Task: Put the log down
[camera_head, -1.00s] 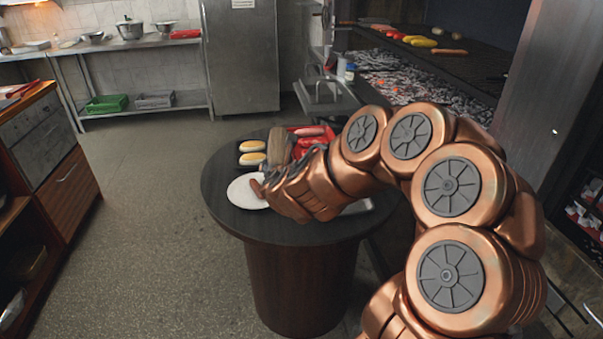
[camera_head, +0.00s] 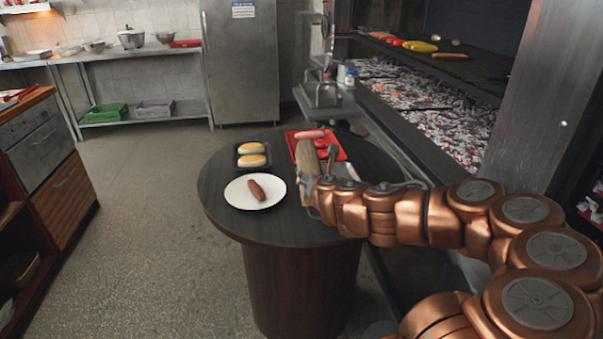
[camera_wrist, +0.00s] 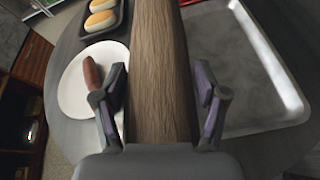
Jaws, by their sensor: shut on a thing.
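The log (camera_head: 308,163) is a brown wooden piece that shows above the round table in the head view. My gripper (camera_head: 318,186) is shut on the log. In the wrist view the log (camera_wrist: 157,75) runs up the middle between the two fingers of my gripper (camera_wrist: 160,105). A metal tray (camera_wrist: 265,70) lies to the right of the log, and a white plate (camera_wrist: 82,65) with a sausage on it lies to the left. I cannot tell whether the log touches the table.
The round dark table (camera_head: 222,190) also holds a black tray with two buns (camera_head: 252,161) and a red tray (camera_head: 340,153) with sausages behind the log. The grill with glowing coals (camera_head: 430,115) is at the back right. The table's left edge is free.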

